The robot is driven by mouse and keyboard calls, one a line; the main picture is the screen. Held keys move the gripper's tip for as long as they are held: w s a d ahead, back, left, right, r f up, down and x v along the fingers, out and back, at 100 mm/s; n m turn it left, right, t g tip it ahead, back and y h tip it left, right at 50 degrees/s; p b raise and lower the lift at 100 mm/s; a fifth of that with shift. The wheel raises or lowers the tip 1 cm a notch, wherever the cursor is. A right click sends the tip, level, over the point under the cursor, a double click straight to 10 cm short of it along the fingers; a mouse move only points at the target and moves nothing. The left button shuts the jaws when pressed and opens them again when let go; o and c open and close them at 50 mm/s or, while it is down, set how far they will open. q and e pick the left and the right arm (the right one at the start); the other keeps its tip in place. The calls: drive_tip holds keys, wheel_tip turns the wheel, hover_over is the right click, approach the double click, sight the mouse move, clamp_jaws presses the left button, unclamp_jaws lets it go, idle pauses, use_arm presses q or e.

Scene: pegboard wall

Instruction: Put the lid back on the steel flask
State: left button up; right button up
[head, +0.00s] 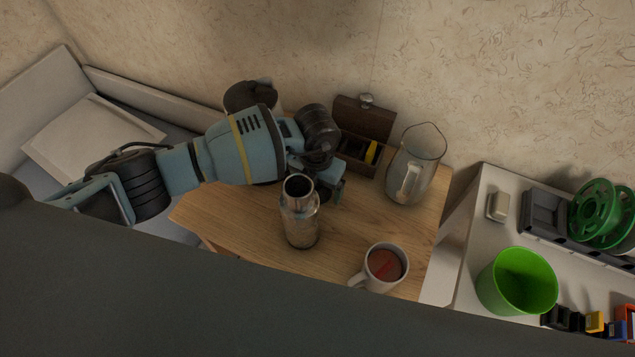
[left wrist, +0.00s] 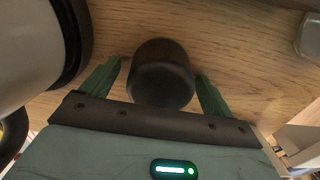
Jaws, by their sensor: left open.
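The steel flask (head: 300,222) stands upright on the wooden table, with its mouth open and no lid on it. My left gripper (head: 334,188) is just behind it and to its right, low over the table. In the left wrist view a round black lid (left wrist: 162,72) lies between the two fingers of my left gripper (left wrist: 158,82). The fingers are open, one on each side of it. The lid is hidden in the head view, behind or under my gripper. My right gripper is not in view.
A glass pitcher (head: 415,165) and an open wooden box (head: 363,120) stand behind the gripper. A mug (head: 380,268) stands at the front right. The wooden table (head: 345,235) is clear between flask and mug. A green bin (head: 517,282) stands on the white surface at the right.

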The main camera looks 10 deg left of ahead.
use_arm(q)
drive_tip(key=c, duration=1.1)
drive_tip(key=shift+o, duration=0.2)
wheel_tip(320, 180, up, 10)
drive_tip(key=shift+r+p, duration=0.1)
drive_tip(key=shift+p, duration=0.25)
